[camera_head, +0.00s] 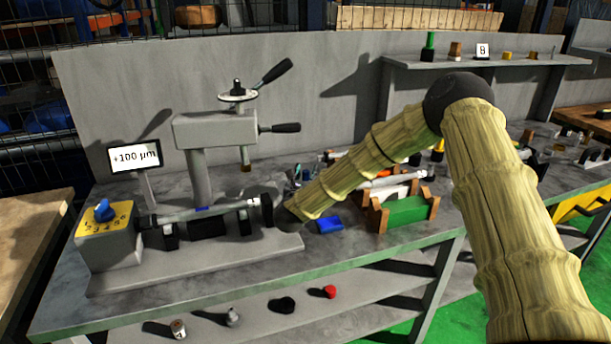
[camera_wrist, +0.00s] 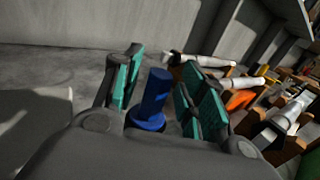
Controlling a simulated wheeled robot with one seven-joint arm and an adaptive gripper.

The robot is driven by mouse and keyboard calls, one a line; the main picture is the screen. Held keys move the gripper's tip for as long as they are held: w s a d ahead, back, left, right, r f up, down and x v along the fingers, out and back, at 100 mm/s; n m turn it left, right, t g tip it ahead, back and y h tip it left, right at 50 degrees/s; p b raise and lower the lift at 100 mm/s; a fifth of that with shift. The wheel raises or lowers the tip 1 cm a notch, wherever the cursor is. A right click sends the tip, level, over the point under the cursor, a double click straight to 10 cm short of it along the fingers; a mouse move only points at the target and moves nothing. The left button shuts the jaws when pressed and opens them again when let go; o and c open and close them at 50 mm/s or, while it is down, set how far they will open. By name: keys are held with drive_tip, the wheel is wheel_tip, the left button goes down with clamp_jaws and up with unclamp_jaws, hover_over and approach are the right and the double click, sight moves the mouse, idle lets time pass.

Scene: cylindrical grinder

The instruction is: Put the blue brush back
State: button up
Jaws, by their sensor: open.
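The blue brush (camera_wrist: 153,95) shows in the wrist view as a blue cylinder with a wider collar at its lower end. It stands between the two teal-padded fingers of my gripper (camera_wrist: 163,92). The fingers are spread, and I see a gap on each side of the brush. The brush's lower end is hidden by my gripper's body. In the head view my forearm hides most of the gripper and the brush. I cannot make out a separate place for the brush.
The grinder (camera_head: 207,135) stands left of my arm, with a display (camera_head: 134,157) reading +100 µm. A blue block (camera_head: 328,224) and a green-sided rack (camera_head: 405,212) lie near my arm. A shelf (camera_head: 480,62) with small items is at the back right. Bare bench shows at the front edge.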

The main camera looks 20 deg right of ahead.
drive_tip(key=shift+r+p, duration=0.6)
drive_tip(key=b+v, duration=0.2)
drive_tip(key=v, duration=1)
drive_tip(key=shift+f+b, duration=0.25)
drive_tip(key=shift+b, duration=0.1)
